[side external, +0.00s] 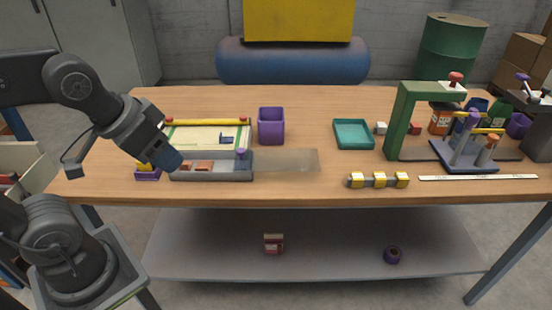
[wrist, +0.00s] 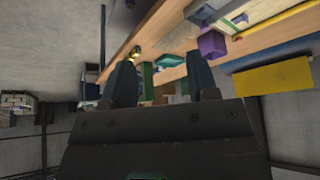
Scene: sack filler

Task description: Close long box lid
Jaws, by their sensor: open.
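A long grey box (side external: 212,178) lies near the front edge of the table, left of centre, with reddish blocks (side external: 203,166) inside its open left part. A see-through lid panel (side external: 290,160) extends to the right of the box, leaving the box's top uncovered. A purple knob (side external: 240,153) shows at the box's right end; whether it belongs to the lid is unclear. My gripper (side external: 172,160) is in front of the box's left end in the side view, its fingers partly hidden. In the wrist view my gripper (wrist: 160,72) is open and empty between its fingers.
A board with red and yellow bars (side external: 205,135) lies behind the box, and a purple cup (side external: 271,127) stands behind the lid. A small purple tray (side external: 148,174) is left of the box. A green frame (side external: 400,120) stands at right. The table centre is fairly clear.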

